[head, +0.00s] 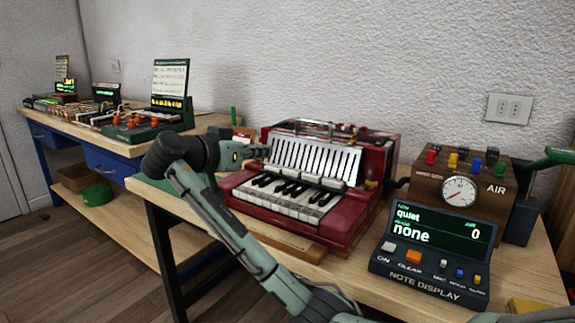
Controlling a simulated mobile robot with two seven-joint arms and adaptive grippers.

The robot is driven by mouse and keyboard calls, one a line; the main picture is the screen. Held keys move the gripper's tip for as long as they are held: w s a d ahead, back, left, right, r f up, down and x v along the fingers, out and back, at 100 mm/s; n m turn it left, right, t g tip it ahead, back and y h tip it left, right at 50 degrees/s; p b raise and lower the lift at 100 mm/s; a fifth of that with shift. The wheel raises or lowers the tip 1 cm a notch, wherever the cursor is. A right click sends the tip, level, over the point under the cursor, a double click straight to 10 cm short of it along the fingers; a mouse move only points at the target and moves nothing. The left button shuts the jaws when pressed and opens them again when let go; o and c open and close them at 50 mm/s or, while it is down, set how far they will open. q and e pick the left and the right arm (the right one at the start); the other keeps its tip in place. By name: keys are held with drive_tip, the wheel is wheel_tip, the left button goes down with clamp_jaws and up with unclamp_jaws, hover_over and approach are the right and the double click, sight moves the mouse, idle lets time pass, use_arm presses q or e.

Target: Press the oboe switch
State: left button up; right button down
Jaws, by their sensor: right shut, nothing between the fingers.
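The red accordion-like instrument (350,222) stands on the wooden bench, with black and white keys in front and a white slotted grille behind. A row of pale tabs (312,178) sits between the keys and the grille. No label is readable on them, so I cannot tell which is the oboe switch. My right gripper (262,152) is shut and empty at the left end of the instrument, near the grille's left edge. I cannot tell whether it touches anything. The arm's wrist covers part of the bench behind. My left gripper is not in view.
A note display (437,250) reads "quiet" and "none", with air 0. Behind it stands a wooden air box (462,190) with a gauge and coloured knobs. A second bench at left carries a green music stand (170,95) and other devices. A wall socket (508,109) is at right.

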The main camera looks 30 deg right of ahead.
drive_tip(key=shift+d, duration=0.1)
drive_tip(key=p, duration=0.1)
hover_over(292, 173)
drive_tip(key=a, duration=0.1)
wheel_tip(292, 173, down, 2)
drive_tip(key=shift+f, duration=0.2)
drive_tip(key=f, duration=0.2)
drive_tip(key=shift+a+f, duration=0.25)
drive_tip(key=shift+f, duration=0.15)
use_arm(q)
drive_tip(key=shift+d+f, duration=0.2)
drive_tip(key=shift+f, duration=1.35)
use_arm(e)
drive_tip(key=shift+f, duration=0.65)
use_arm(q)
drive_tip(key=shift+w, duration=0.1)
